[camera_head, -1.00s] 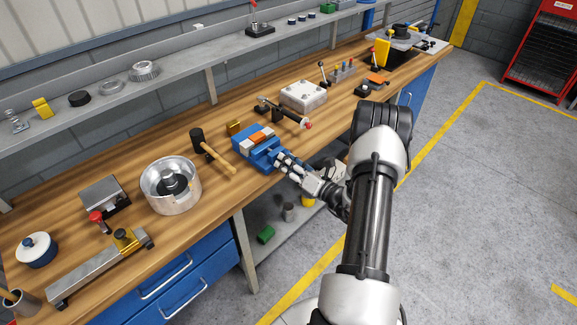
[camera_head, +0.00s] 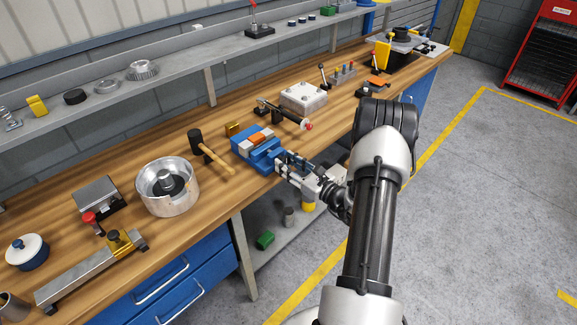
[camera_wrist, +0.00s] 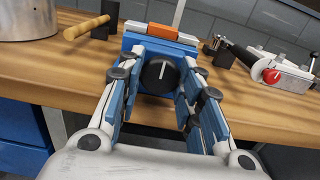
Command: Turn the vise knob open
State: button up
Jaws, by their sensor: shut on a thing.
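The blue vise (camera_head: 255,147) stands at the front edge of the wooden bench, with an orange and pale grey block (camera_head: 258,139) at its top. In the wrist view the vise (camera_wrist: 158,47) faces me. Its round black knob (camera_wrist: 160,75) has a white mark that stands nearly upright. My gripper (camera_wrist: 160,88) reaches level to the vise front, with one blue-padded finger on each side of the knob, shut on it. In the head view my gripper (camera_head: 284,164) meets the vise front, and the knob is hidden there.
A mallet (camera_head: 214,156) and a metal pot (camera_head: 167,187) lie left of the vise. A rod with a red end (camera_head: 308,126) and a pale metal box (camera_head: 303,97) are to its right. Floor in front of the bench is free.

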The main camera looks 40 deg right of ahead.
dwell(0.4)
jog(key=o, duration=1.1)
jog(key=s, duration=0.8)
jog(key=s+d, duration=0.1)
jog(key=s, duration=0.3)
jog(key=shift+a, duration=0.1)
